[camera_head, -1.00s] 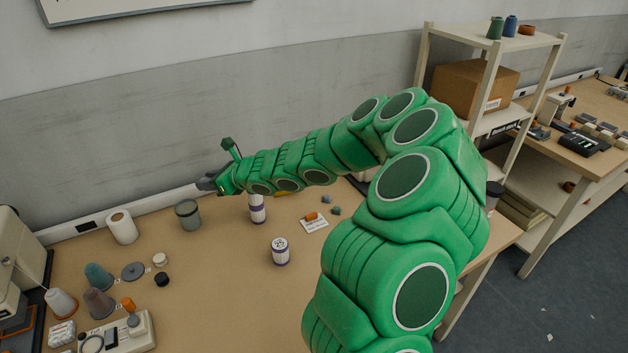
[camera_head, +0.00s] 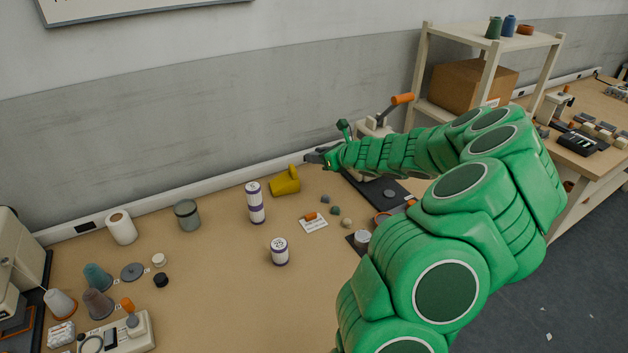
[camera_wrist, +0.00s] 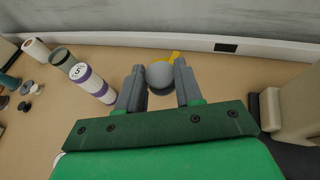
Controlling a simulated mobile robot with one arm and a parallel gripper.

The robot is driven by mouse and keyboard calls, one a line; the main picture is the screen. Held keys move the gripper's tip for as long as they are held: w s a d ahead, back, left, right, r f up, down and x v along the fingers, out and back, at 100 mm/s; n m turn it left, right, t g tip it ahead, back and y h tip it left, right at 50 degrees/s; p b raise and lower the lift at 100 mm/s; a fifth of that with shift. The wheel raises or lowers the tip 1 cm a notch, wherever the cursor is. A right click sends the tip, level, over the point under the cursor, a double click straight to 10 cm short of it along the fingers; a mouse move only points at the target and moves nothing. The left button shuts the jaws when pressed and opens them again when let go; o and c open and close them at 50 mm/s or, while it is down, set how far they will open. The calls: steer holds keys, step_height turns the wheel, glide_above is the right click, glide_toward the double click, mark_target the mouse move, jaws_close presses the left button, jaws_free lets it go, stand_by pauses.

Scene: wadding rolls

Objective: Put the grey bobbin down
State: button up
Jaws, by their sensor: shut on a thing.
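My gripper (camera_head: 318,156) is above the back of the table, near the wall and up and to the right of the yellow mug. In the wrist view my gripper (camera_wrist: 160,88) is shut on the grey bobbin (camera_wrist: 160,74), which shows as a rounded grey end between the two fingers. Its far side is hidden, and I cannot make it out clearly in the head view. The bobbin is held above the tabletop (camera_head: 225,285).
The yellow mug (camera_head: 284,184) lies below my gripper. A machine with an orange handle (camera_head: 402,99) stands to the right. The front middle of the table is clear.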

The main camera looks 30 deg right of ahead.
steer(key=d, duration=0.2)
glide_above(317, 181)
steer(key=s, duration=0.2)
steer(key=f, duration=1.2)
steer(key=shift+a+f, duration=0.25)
steer(key=shift+a, duration=0.15)
steer(key=shift+w+d+f, duration=0.2)
steer(key=shift+w+f, duration=0.3)
steer(key=shift+f, duration=0.05)
steer(key=shift+w+d+f, duration=0.2)
steer(key=shift+w+f, duration=0.25)
steer(key=shift+f, duration=0.1)
steer(key=shift+w+f, duration=0.15)
steer(key=shift+f, duration=1.6)
steer(key=shift+f, duration=0.1)
